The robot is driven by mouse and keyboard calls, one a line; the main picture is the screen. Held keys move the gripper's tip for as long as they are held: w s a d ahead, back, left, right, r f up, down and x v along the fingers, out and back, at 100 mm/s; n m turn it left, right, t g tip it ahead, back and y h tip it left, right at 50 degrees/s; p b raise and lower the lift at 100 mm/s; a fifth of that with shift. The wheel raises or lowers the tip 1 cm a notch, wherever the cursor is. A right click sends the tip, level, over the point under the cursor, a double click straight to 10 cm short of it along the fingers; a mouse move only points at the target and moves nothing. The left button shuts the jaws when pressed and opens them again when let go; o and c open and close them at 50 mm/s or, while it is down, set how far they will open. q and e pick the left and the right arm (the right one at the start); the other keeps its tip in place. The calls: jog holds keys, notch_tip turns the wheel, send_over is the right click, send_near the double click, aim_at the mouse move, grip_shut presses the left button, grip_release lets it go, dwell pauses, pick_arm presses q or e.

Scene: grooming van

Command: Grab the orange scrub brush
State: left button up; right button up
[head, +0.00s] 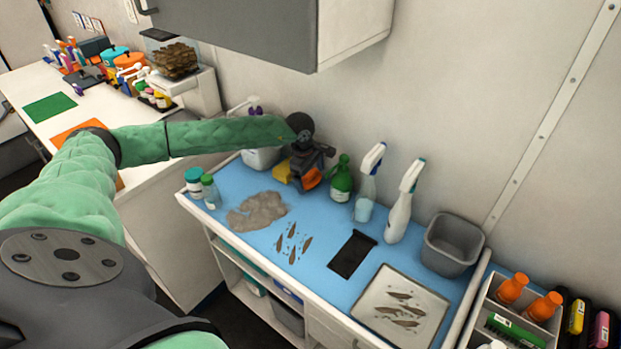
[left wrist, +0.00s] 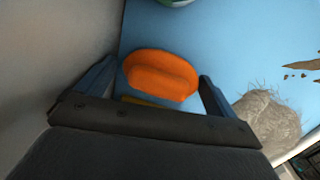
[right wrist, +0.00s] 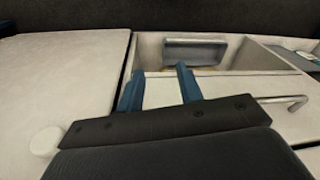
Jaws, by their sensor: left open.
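The orange scrub brush (head: 312,178) is at the back of the blue counter, partly hidden by my left gripper. In the left wrist view the orange brush (left wrist: 160,75) is an oval with a raised handle, lying on the blue surface between and ahead of the fingers. My left gripper (head: 311,163) is open just above it; its fingers (left wrist: 155,82) stand apart on either side, and no contact shows. A yellow item (head: 281,171) lies beside the brush. My right gripper (right wrist: 160,88) has its fingers apart with nothing between them, above pale furniture.
A green bottle (head: 342,178) and white spray bottles (head: 402,205) stand right of the brush. A grey clump of fur (head: 257,211), a black pad (head: 352,254), a soiled tray (head: 390,335) and a grey bin (head: 452,244) are on the counter. The wall is close behind.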

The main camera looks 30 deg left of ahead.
pick_arm(q)
jog(key=shift+f, duration=0.15)
jog(key=shift+c, duration=0.4)
jog(key=c, duration=0.6)
jog(key=shift+c, duration=0.3)
jog(key=shift+s, duration=0.1)
